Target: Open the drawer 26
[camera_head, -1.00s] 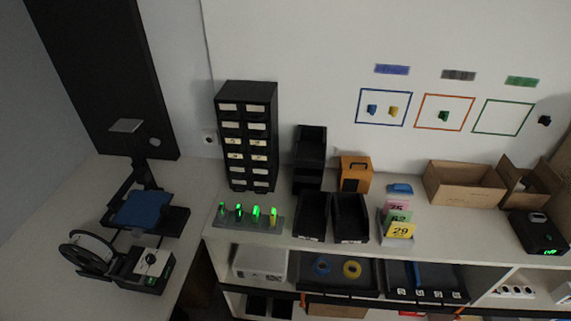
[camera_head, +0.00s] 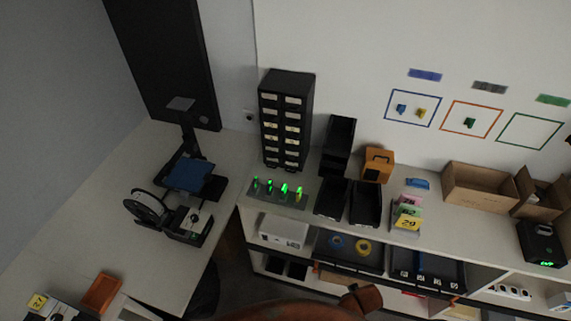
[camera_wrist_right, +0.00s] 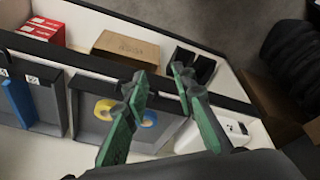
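The black drawer cabinet (camera_head: 287,120) stands upright on the counter against the wall in the head view. Its two columns of small drawers carry pale labels, too small to read, so I cannot tell which is drawer 26. The drawer fronts look flush. My right gripper (camera_wrist_right: 160,86) shows in the right wrist view with its two green and dark fingers apart and nothing between them. It is over the lower shelf with the dark trays, away from the cabinet. Neither gripper shows in the head view.
A stand with green-lit pieces (camera_head: 279,194) sits in front of the cabinet. Black bins (camera_head: 331,200) and an orange box (camera_head: 377,164) are to its right. A 3D printer (camera_head: 188,177) is on the left table. A brown rounded thing (camera_head: 362,299) is at the bottom.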

